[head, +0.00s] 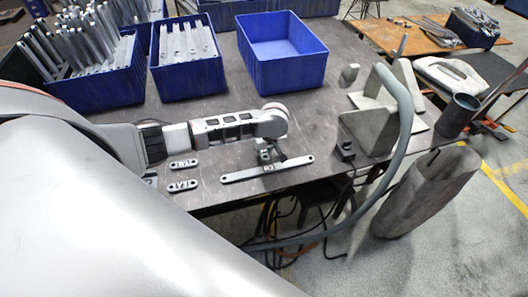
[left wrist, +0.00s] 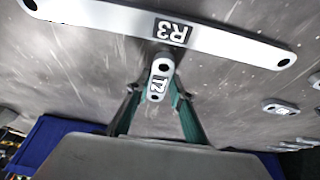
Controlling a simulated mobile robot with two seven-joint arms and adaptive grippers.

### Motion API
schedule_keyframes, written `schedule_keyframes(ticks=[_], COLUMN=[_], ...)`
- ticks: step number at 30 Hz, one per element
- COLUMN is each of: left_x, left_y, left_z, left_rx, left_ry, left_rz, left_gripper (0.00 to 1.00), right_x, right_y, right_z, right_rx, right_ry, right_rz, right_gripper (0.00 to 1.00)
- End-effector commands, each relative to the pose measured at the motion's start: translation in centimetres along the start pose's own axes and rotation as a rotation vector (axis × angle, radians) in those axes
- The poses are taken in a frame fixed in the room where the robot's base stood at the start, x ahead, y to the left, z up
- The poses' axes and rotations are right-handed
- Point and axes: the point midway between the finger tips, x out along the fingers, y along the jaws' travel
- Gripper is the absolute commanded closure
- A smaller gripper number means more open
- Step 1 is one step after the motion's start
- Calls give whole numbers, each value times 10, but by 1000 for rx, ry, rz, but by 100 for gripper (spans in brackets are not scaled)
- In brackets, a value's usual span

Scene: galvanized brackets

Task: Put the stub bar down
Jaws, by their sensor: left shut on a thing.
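My left gripper (head: 266,153) points down over the table near its front edge. In the left wrist view its green-sided fingers (left wrist: 158,92) are shut on a short grey stub bar (left wrist: 159,77) labelled T2. The stub bar has a hole at its far end. A long flat bar (left wrist: 170,30) labelled R3 lies just beyond it; this bar also shows in the head view (head: 240,176). Whether the stub bar touches the table or the long bar, I cannot tell. In the head view the gripper mostly hides the stub bar. My right gripper is not in view.
Two short labelled bars (head: 184,163) (head: 184,185) lie left of the gripper. Blue bins with upright bars (head: 187,77) and an empty-looking blue bin (head: 285,76) stand behind. A grey fixture (head: 368,130) with a hose (head: 408,110) stands right. Bare table (head: 225,107) lies between.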

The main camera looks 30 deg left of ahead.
Motion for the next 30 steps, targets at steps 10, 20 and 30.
schedule_keyframes(ticks=[10,20,30], left_x=[12,14,10], left_y=[1,0,0], left_z=[4,6,4], left_rx=[-1,0,-1], left_ry=[2,1,2], left_rz=[2,1,2], left_gripper=[100,62,62], right_x=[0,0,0], right_y=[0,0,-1], right_z=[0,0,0], right_rx=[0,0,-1], right_ry=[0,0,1], right_rz=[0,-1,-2], right_gripper=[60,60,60])
